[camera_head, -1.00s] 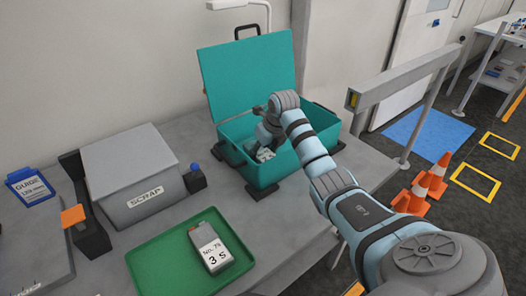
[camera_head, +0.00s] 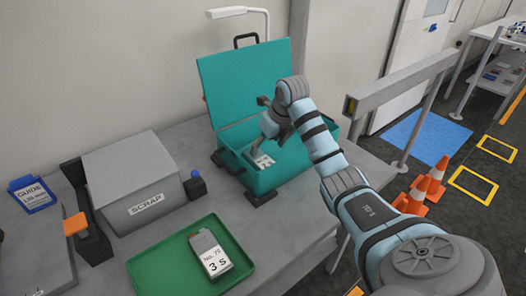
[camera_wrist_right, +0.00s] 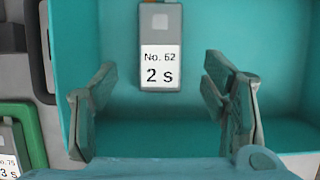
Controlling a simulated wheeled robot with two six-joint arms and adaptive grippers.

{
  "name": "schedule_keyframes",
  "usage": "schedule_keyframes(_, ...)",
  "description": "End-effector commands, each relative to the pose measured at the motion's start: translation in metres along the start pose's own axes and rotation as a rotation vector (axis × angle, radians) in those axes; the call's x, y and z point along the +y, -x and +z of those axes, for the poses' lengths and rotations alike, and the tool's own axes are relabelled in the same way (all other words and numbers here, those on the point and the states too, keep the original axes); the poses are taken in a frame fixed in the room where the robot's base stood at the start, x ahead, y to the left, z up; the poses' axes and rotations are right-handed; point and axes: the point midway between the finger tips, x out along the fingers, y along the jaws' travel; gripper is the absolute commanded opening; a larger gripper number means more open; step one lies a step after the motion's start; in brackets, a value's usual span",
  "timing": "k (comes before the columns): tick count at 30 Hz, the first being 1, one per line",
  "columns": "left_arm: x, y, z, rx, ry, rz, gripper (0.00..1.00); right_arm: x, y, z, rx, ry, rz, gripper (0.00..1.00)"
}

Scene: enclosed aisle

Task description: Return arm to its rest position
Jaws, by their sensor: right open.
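My right gripper (camera_head: 266,132) is over the open teal case (camera_head: 283,172), above a grey pack (camera_head: 262,160) lying inside it. In the right wrist view, the gripper (camera_wrist_right: 159,75) has its two fingers spread wide with nothing between them. The pack there (camera_wrist_right: 161,66) has a white label reading "No. 62 2 s". It lies on the case floor, apart from the fingers. My right arm (camera_head: 335,165) reaches in from the lower right. My left gripper is not in view.
A green tray (camera_head: 150,272) holds a grey pack (camera_head: 209,253) labelled "3 s". A grey SCRAP box (camera_head: 130,180) stands left of the case. The case lid (camera_head: 245,85) stands open behind. A grey rail (camera_head: 400,80) and orange cones (camera_head: 437,180) are at right.

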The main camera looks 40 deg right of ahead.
Motion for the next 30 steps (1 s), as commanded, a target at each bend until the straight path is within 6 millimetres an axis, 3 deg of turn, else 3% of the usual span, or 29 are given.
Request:
schedule_keyframes(3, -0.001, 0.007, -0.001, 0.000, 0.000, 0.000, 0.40, -0.001, 0.031, 0.002, -0.003, 0.000, -0.003, 0.68)
schedule_keyframes(6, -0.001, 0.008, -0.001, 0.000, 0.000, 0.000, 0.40, 0.000, 0.044, 0.001, -0.001, 0.001, -0.001, 0.68)
schedule_keyframes(24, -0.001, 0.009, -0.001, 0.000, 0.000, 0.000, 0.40, 0.000, 0.049, 0.000, 0.001, 0.000, 0.000, 0.68)
schedule_keyframes(26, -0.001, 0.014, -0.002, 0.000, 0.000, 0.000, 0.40, 0.000, 0.054, 0.002, 0.000, 0.000, 0.000, 0.68)
schedule_keyframes(30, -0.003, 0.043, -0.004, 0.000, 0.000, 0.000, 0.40, 0.000, 0.081, 0.014, 0.000, 0.000, 0.000, 0.68)
